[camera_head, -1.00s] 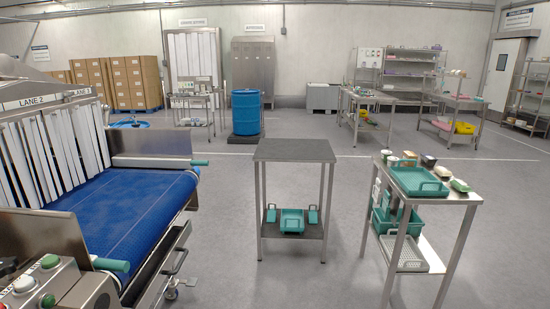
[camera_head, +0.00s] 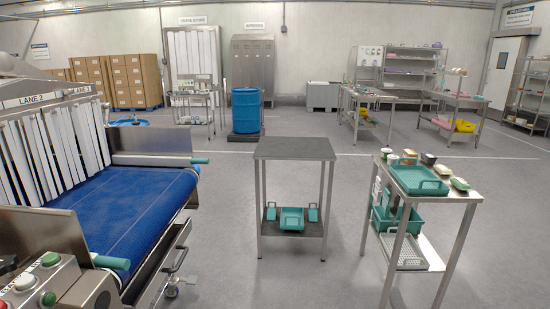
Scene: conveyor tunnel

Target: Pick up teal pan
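A teal pan-like container (camera_head: 291,220) sits on the lower shelf of the small dark-topped table in the middle, with a teal piece at each side. I cannot tell whether those side pieces are joined to it. A shallow teal tray with raised handles (camera_head: 418,181) lies on top of the steel cart at the right. A deeper teal bin (camera_head: 398,219) stands on that cart's level below. Neither of my grippers is in view.
The dark table top (camera_head: 294,148) is bare. The steel cart (camera_head: 466,196) also carries small food packs and a grey perforated tray (camera_head: 404,252). A blue conveyor (camera_head: 125,215) fills the left. A blue drum (camera_head: 245,110) stands behind. Open grey floor lies between.

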